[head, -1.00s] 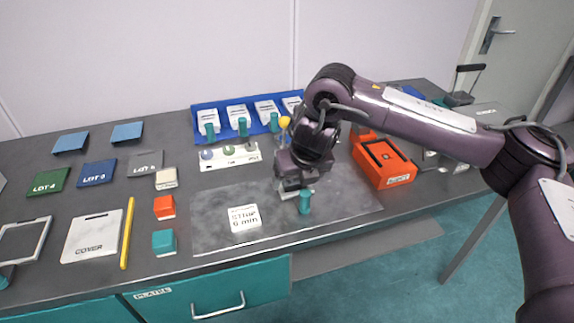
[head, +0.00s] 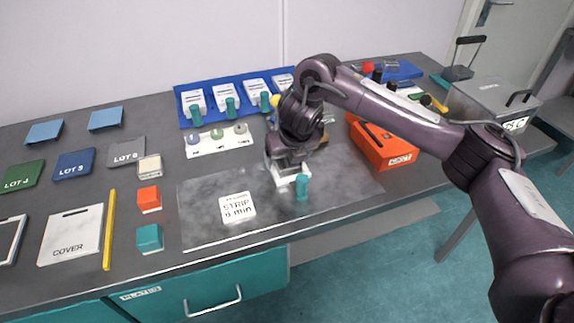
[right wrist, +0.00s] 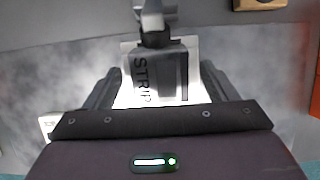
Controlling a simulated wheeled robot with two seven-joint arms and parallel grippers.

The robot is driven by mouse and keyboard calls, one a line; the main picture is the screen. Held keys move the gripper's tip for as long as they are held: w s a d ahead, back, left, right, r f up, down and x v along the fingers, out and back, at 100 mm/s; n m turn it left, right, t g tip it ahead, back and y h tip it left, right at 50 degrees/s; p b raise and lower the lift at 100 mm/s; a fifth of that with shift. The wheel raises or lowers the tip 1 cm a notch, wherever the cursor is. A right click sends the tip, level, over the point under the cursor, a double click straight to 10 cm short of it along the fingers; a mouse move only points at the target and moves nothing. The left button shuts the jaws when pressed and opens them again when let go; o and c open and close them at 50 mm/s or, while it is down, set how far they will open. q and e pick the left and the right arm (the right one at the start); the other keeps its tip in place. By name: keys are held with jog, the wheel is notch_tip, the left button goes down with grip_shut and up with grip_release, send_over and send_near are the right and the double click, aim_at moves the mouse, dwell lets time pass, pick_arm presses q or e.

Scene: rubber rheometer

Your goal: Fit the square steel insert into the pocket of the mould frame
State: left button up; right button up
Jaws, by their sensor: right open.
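My right gripper (head: 286,170) is low over the grey mat, at a pale square plate (head: 284,180) with a teal post (head: 302,187) beside its front right corner. In the right wrist view the gripper (right wrist: 160,80) is open, its dark fingers on either side of a grey block (right wrist: 158,74) lettered STRIP. A grey upright part rises behind the block, and a pale plate shows beneath. I cannot tell whether the fingers touch it. A pale-rimmed frame (head: 12,240) is cut off at the left edge and may be the mould frame. I cannot single out the steel insert for sure. My left gripper is not in view.
A white tile marked STRIP 6 min (head: 237,208) lies left of the gripper. A blue rack (head: 183,102) with several white blocks and a white strip with round pieces (head: 218,139) stand behind. An orange box (head: 383,146) is at right. The mat's left part (head: 200,215) is clear.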

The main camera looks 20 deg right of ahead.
jog(key=shift+r, duration=0.1)
jog(key=c, duration=1.4)
jog(key=shift+o, duration=0.2)
